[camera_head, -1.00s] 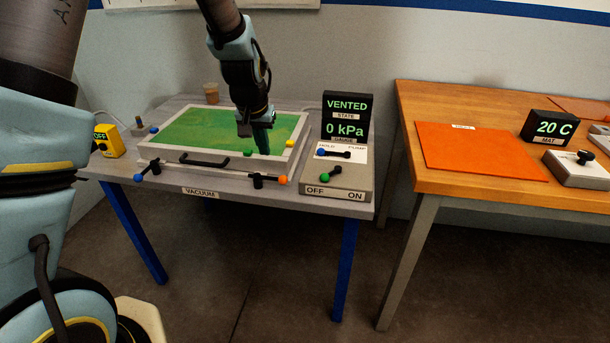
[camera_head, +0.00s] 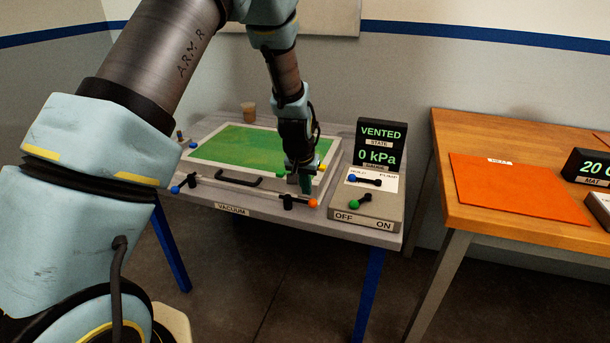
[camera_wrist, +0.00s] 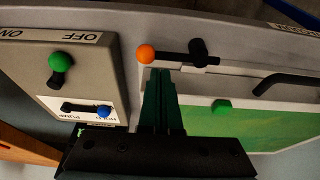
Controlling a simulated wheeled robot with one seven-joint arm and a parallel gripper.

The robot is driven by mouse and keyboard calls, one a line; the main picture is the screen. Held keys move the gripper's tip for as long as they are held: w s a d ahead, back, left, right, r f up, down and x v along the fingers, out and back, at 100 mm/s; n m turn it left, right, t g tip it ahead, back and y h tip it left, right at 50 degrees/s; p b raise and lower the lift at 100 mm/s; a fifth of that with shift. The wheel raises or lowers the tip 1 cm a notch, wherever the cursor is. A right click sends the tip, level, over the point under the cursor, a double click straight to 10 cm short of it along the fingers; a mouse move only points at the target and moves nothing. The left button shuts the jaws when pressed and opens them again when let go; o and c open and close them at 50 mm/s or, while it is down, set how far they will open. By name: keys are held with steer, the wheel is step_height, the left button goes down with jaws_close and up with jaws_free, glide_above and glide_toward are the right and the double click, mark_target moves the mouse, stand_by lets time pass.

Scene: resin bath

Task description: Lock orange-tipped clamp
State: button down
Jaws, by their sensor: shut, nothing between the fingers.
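The orange-tipped clamp (camera_head: 298,202) is a black lever at the front right corner of the green-topped vacuum bath (camera_head: 240,148). Its orange ball (camera_head: 313,203) points right, along the front edge. In the wrist view the orange ball (camera_wrist: 146,54) shows just past the fingertips. My gripper (camera_head: 305,188) is shut and empty, just behind the orange ball; it also shows in the wrist view (camera_wrist: 158,72). I cannot tell whether the fingertips touch the ball.
A blue-tipped clamp (camera_head: 185,184) is at the front left, with a black handle (camera_head: 238,180) between the clamps. A control box (camera_head: 366,208) with blue and green levers stands close on the right. The display (camera_head: 380,144) reads VENTED, 0 kPa. An orange mat (camera_head: 520,200) lies on the wooden table.

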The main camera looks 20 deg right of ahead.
steer(key=shift+x, duration=1.55)
